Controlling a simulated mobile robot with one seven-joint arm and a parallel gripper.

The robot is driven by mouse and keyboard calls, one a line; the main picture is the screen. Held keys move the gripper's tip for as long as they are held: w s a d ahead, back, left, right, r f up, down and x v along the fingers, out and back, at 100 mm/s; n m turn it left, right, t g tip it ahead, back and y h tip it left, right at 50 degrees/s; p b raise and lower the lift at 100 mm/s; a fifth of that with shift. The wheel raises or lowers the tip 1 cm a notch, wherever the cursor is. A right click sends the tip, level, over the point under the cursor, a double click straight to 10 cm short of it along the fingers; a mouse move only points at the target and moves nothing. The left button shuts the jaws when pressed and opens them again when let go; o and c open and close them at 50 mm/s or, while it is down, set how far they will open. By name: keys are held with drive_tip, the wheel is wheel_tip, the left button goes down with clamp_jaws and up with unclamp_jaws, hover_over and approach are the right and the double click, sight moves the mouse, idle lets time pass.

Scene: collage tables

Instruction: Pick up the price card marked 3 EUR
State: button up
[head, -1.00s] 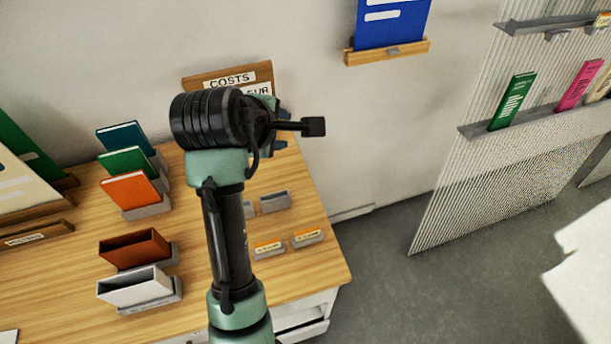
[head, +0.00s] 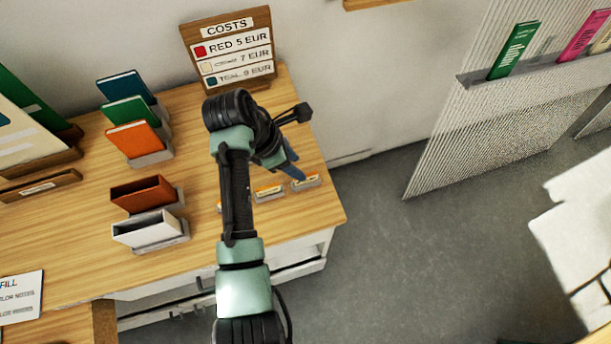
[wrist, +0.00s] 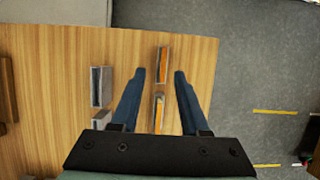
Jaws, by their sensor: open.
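Two small white-and-orange price cards stand in grey holders near the table's right end: a left one (head: 268,191) and a right one (head: 305,180). Their print is too small to read, so I cannot tell which says 3 EUR. My gripper (head: 292,165) is open and empty, its blue fingers by the right card in the head view. In the wrist view the fingers (wrist: 160,75) point at the table. One card (wrist: 163,66) lies just past and between the fingertips. The other card (wrist: 159,112) shows lower down between the fingers, its lower end near the gripper body.
Two grey holders without visible cards (wrist: 100,87) stand left of the fingers in the wrist view. A COSTS board (head: 230,50) stands at the table's back. Notebooks (head: 134,138) and two boxes (head: 148,230) are to the left. The table (head: 320,215) ends just right of the cards.

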sight(311, 176)
drive_tip(key=x, duration=0.4)
drive_tip(key=shift+s+d+f+p, duration=0.2)
drive_tip(key=shift+s+f+p, duration=0.05)
drive_tip(key=shift+f+p, duration=0.15)
clamp_jaws()
